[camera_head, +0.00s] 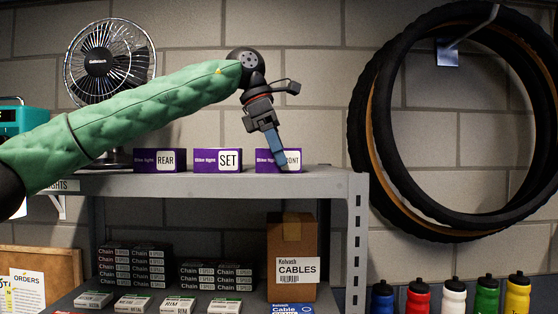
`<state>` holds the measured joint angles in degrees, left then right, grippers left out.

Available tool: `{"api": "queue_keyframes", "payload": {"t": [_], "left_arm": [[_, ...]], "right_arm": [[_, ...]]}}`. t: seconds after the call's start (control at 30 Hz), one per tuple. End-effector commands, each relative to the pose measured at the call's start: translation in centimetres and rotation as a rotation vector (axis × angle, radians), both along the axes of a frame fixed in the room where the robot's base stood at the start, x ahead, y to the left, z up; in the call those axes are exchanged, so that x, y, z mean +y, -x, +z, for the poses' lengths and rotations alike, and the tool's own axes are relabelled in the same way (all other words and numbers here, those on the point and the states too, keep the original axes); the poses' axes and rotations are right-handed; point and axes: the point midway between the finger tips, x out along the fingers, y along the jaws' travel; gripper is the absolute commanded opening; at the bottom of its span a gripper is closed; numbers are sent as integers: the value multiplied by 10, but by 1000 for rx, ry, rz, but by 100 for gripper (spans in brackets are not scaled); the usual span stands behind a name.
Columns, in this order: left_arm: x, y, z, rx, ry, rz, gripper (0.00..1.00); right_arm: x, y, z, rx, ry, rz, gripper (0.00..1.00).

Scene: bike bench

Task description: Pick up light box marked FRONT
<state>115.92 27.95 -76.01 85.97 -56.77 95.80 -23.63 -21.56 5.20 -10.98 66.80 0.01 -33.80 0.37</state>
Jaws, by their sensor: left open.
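The purple light box marked FRONT (264,161) stands at the right of a row on the top shelf. Its label is partly hidden behind the finger of my left gripper (283,164), so only the end of the word shows. My left gripper is open and reaches down in front of the box from above; I cannot tell whether it touches it. The light box marked SET (205,161) stands to its left, and the light box marked REAR (146,160) further left. My right gripper is not in view.
The metal shelf (225,185) ends just right of the FRONT box. A fan (105,62) stands at the left behind my left arm. Tyres (380,130) hang on the wall at right. A CABLES box (280,245) and chain boxes (130,265) fill the lower shelf.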

Motion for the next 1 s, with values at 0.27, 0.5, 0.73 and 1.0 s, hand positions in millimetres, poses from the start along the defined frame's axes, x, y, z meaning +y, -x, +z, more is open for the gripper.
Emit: {"api": "queue_keyframes", "payload": {"t": [0.27, 0.5, 0.73, 1.0], "left_arm": [[0, 0, -2, 0, 0, 0, 84], [0, 0, -5, 0, 0, 1, 84], [0, 0, -5, 0, 0, 1, 84], [0, 0, -5, 0, 0, 0, 42]], "right_arm": [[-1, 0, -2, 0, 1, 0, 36], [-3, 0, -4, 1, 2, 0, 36], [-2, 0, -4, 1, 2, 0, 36], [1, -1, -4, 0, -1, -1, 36]]}}
